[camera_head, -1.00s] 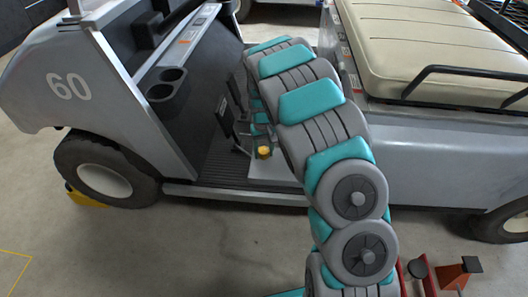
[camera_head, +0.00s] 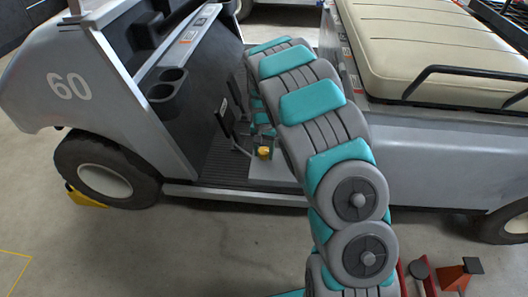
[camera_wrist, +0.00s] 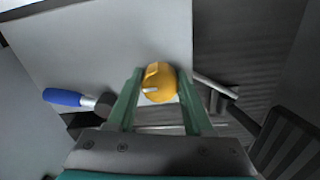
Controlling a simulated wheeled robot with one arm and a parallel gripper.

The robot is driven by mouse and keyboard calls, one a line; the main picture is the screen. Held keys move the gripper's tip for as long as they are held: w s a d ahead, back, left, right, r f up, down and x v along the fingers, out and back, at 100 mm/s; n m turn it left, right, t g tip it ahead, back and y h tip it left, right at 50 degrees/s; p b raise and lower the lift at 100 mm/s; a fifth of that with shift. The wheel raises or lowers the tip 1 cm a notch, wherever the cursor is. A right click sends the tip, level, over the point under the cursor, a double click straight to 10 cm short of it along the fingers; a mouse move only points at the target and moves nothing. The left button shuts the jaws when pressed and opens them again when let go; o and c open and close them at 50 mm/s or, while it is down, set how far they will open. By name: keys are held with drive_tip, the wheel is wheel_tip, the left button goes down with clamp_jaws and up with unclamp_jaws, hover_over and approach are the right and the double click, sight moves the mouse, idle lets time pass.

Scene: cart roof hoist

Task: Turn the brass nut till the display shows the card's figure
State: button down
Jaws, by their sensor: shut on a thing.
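The brass nut (camera_wrist: 158,84) is yellow and rounded, with a small pale mark on its near side. In the wrist view it sits between the green fingers of my gripper (camera_wrist: 160,80), which are shut on it. In the head view the nut (camera_head: 265,152) shows small and yellow low in the cart's footwell, just left of my arm. The fingers there are mostly hidden behind my arm. I cannot make out a display or a readable card figure in either view.
In the wrist view a blue-handled tool (camera_wrist: 70,98) lies left of my gripper, and a black pedal (camera_wrist: 288,140) stands at right. The grey cart (camera_head: 140,95) surrounds the footwell, with a cream seat (camera_head: 430,45) at right. Open floor (camera_head: 150,250) lies in front.

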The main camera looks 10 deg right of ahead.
sight(264, 151)
idle(0.3)
drive_tip(key=shift+c, duration=1.5)
unclamp_jaws()
drive_tip(key=shift+r, duration=3.9)
